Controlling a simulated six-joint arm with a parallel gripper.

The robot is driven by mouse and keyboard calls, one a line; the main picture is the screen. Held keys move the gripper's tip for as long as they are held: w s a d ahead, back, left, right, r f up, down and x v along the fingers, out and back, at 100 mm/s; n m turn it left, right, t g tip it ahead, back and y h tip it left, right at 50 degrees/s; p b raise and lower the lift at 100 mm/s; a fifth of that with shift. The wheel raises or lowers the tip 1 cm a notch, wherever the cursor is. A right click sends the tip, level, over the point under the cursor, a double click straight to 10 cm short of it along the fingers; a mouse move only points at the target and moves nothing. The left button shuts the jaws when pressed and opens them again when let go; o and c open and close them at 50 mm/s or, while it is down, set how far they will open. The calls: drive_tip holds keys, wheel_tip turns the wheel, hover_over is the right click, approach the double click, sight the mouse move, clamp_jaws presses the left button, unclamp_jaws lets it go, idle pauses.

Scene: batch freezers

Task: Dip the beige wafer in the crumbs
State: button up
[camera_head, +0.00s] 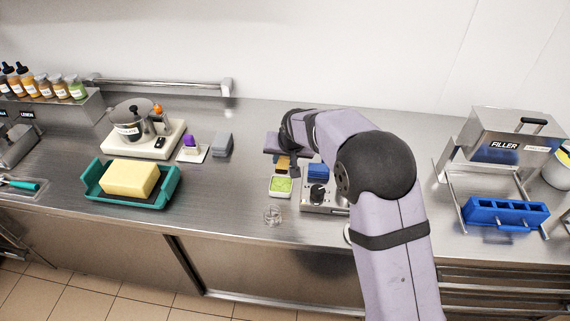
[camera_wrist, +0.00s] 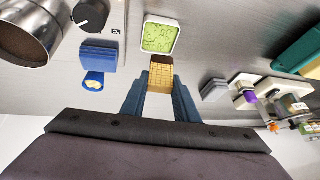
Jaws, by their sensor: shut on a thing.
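My gripper (camera_head: 284,167) is shut on the beige wafer (camera_wrist: 161,74), which has a grid pattern and sticks out past the two blue fingertips (camera_wrist: 160,92). In the head view the wafer (camera_head: 283,161) shows as a small yellow-brown patch under my wrist. The green crumbs (camera_head: 281,185) lie in a small white square dish (camera_head: 280,196), just in front of the wafer in the head view. The crumbs also show in the wrist view (camera_wrist: 159,37), just beyond the wafer's free end. The wafer appears apart from the crumbs; its height above the counter is hard to tell.
A steel unit with a black knob (camera_head: 318,194) and blue blocks (camera_head: 318,172) stands right of the dish. A grey block (camera_head: 222,145) and a teal tray (camera_head: 93,185) with a yellow block are to the left.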

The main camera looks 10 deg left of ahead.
sight(284, 173)
drive_tip(key=shift+w+r+m, duration=0.1)
drive_tip(key=shift+m, duration=0.4)
drive_tip(key=shift+f, duration=0.25)
drive_tip(key=shift+f+b, duration=2.65)
drive_tip(key=shift+f, duration=0.95)
drive_tip(key=shift+r, duration=0.15)
drive_tip(key=shift+r+p, duration=1.85)
drive_tip(key=shift+r, duration=0.9)
